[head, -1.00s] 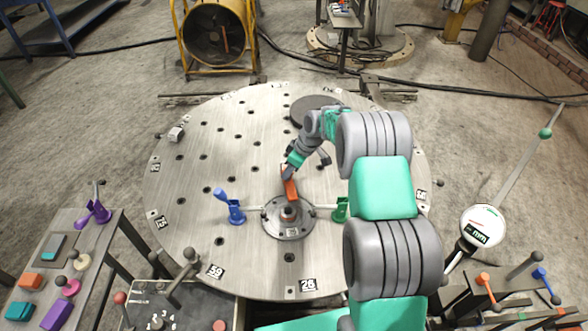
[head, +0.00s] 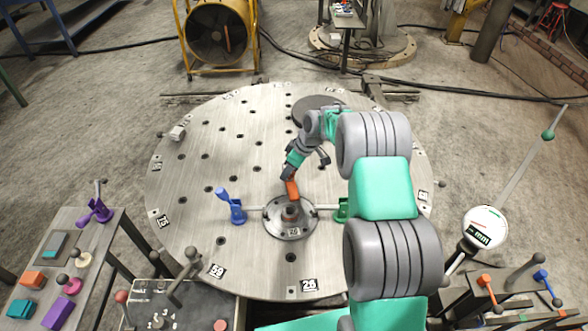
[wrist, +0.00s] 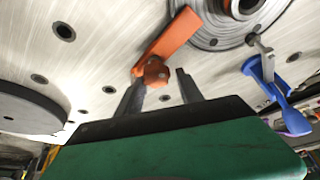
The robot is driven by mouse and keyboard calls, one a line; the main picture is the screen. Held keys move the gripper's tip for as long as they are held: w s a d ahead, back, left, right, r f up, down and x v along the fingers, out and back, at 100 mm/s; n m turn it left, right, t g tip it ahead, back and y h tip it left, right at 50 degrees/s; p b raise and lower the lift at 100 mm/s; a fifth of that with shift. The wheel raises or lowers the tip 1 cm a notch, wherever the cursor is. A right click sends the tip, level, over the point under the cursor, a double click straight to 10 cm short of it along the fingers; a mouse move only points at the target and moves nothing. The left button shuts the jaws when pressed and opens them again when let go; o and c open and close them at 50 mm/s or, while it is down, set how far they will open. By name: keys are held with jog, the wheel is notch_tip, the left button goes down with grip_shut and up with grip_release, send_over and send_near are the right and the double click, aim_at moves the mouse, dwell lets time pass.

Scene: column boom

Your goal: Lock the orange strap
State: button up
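The orange strap (head: 292,189) is a flat lever lying from the central hub (head: 291,212) of the round metal table. In the wrist view the strap (wrist: 170,42) slants from the hub's ring down to an orange knob (wrist: 155,72) at its near end. My gripper (head: 290,176) is at the strap's outer end and covers part of it in the head view. In the wrist view my gripper (wrist: 160,77) has its two dark fingers apart, with the knob between or just past their tips. Whether a finger touches it I cannot tell.
A blue clamp (head: 236,208) stands left of the hub and a green clamp (head: 340,211) right of it, joined to it by thin rods. A dark disc (head: 312,103) lies at the table's back. The table's left side is mostly clear, with holes.

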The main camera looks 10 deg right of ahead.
jog(key=shift+d, duration=0.3)
jog(key=b+v, duration=0.1)
jog(key=v, duration=0.6)
jog(key=shift+s+r, duration=0.15)
jog(key=shift+r, duration=0.2)
jog(key=shift+d, duration=0.1)
